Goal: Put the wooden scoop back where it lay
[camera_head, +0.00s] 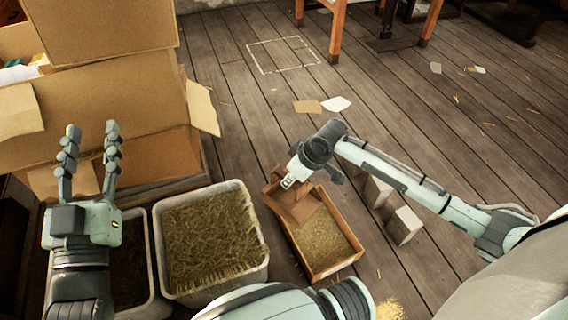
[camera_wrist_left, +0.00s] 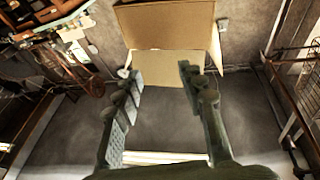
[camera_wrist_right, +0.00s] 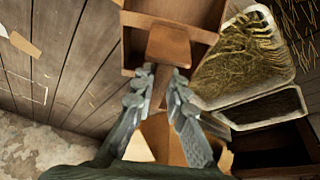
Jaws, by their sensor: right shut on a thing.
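The wooden scoop (camera_head: 299,207) is a brown wooden piece at the far end of a shallow wooden box (camera_head: 337,267) of grain. My right gripper (camera_wrist_right: 163,78) is shut on it; in the right wrist view the scoop's broad part (camera_wrist_right: 168,47) lies ahead of the fingertips, over the box (camera_wrist_right: 130,35). In the head view my right wrist comes down above the scoop and partly covers the fingers. I cannot tell whether the scoop touches the box. My left gripper (camera_head: 93,130) is open, empty and raised at the left, also seen in the left wrist view (camera_wrist_left: 160,72).
A grey-white bin (camera_head: 262,268) of straw stands left of the wooden box. A dark-filled bin (camera_head: 152,262) is further left, beneath my left arm. Cardboard boxes (camera_head: 120,90) stand behind. Pale blocks (camera_head: 404,225) stand right of the box. The plank floor beyond is mostly clear, with a marked square outline (camera_head: 283,55).

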